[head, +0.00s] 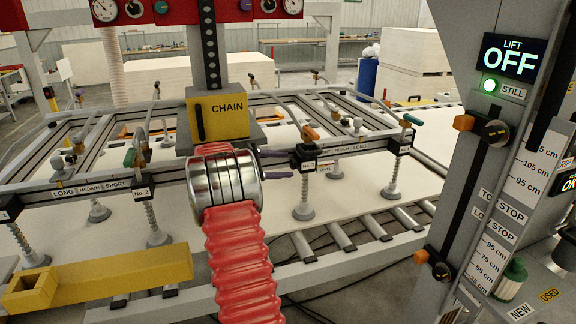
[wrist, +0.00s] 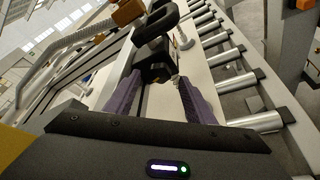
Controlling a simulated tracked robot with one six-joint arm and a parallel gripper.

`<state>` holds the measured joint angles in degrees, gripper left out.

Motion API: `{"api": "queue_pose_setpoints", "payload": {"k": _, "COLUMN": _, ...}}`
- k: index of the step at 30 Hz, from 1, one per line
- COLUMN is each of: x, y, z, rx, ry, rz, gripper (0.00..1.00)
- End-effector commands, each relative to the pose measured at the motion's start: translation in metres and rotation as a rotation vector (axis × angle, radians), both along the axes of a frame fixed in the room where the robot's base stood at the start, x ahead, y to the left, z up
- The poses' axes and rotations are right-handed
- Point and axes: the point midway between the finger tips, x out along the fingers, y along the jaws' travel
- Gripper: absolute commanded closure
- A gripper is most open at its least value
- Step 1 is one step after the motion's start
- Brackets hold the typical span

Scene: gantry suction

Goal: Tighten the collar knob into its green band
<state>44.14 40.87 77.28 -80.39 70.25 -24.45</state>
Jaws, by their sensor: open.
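My gripper (head: 284,174) reaches right from its silver wrist toward the No. 3 suction-cup station on the rail frame. Its two purple fingers are open. A black knob-like part (head: 305,152), which I take for the collar knob, sits just beyond the fingers. In the wrist view the black part (wrist: 154,50) stands ahead of and between the spread fingertips of my gripper (wrist: 158,76). I cannot tell whether either finger touches it. No green band can be made out on it.
An orange valve handle (head: 309,132) sits close above the black part. A suction cup (head: 303,211) hangs below, over a white board. Rollers (head: 371,222) run at right. A grey column (head: 470,170) carries stops and a LIFT display (head: 508,58) reading OFF. A yellow beam (head: 110,272) lies front left.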

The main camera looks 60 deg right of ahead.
Motion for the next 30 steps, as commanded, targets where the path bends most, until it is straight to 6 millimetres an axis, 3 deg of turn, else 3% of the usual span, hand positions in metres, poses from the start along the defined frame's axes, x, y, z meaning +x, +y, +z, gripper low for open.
{"api": "queue_pose_setpoints", "payload": {"k": 6, "x": -0.010, "y": -0.018, "z": -0.006, "rx": -0.001, "ry": 0.000, "rz": 0.001, "gripper": 0.51}}
{"api": "queue_pose_setpoints", "payload": {"k": 17, "x": -0.011, "y": -0.020, "z": -0.007, "rx": 0.000, "ry": 0.001, "rz": 0.002, "gripper": 0.51}}
{"api": "queue_pose_setpoints", "payload": {"k": 30, "x": -0.010, "y": -0.020, "z": -0.008, "rx": 0.001, "ry": 0.001, "rz": 0.003, "gripper": 0.82}}
